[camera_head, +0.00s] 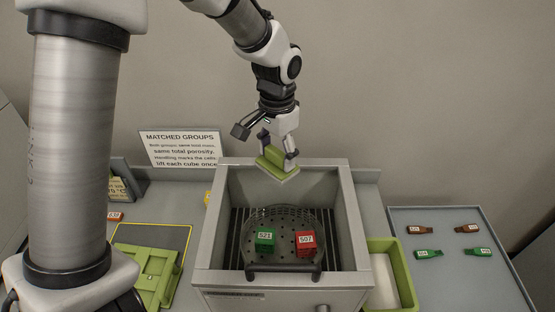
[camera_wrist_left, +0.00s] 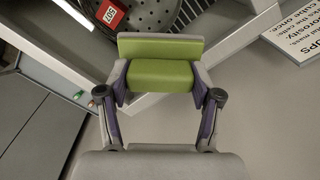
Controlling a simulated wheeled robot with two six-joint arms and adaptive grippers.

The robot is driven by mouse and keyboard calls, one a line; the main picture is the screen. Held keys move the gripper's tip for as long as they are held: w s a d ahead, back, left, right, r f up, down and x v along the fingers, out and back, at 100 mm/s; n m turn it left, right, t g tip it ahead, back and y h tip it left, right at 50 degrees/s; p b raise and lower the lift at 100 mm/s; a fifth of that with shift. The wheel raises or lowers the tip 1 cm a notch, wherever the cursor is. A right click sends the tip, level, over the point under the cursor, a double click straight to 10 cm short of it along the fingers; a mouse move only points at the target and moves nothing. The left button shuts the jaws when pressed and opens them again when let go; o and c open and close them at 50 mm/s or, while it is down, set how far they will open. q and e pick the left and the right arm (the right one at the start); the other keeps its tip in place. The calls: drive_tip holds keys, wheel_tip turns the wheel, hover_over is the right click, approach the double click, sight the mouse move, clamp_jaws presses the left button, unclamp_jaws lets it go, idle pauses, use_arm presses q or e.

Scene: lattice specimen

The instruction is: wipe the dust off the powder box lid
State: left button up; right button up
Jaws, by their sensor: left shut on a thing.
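My left gripper (camera_head: 277,155) is shut on a green block with a wider flat green base (camera_head: 276,166). The green block also shows between the two fingers in the left wrist view (camera_wrist_left: 160,72). The gripper holds it at the back wall of the grey open-topped box (camera_head: 214,236); whether it touches the rim I cannot tell. I cannot make out a closed lid or dust on this box. Inside it, a round perforated dish (camera_head: 284,217) holds a green cube (camera_head: 264,241) and a red cube (camera_head: 305,243). My right gripper is out of view.
A green bin (camera_head: 403,273) with a white insert stands right of the box. Farther right, a grey tray (camera_head: 455,281) holds several small tagged brown and green pieces. A green fixture (camera_head: 147,268) lies at left. A white sign (camera_head: 180,149) stands behind.

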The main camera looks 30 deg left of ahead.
use_arm(q)
drive_tip(key=shift+a+r, duration=0.15)
drive_tip(key=shift+r, duration=0.5)
drive_tip(key=shift+s+r, duration=0.1)
drive_tip(key=shift+r, duration=0.2)
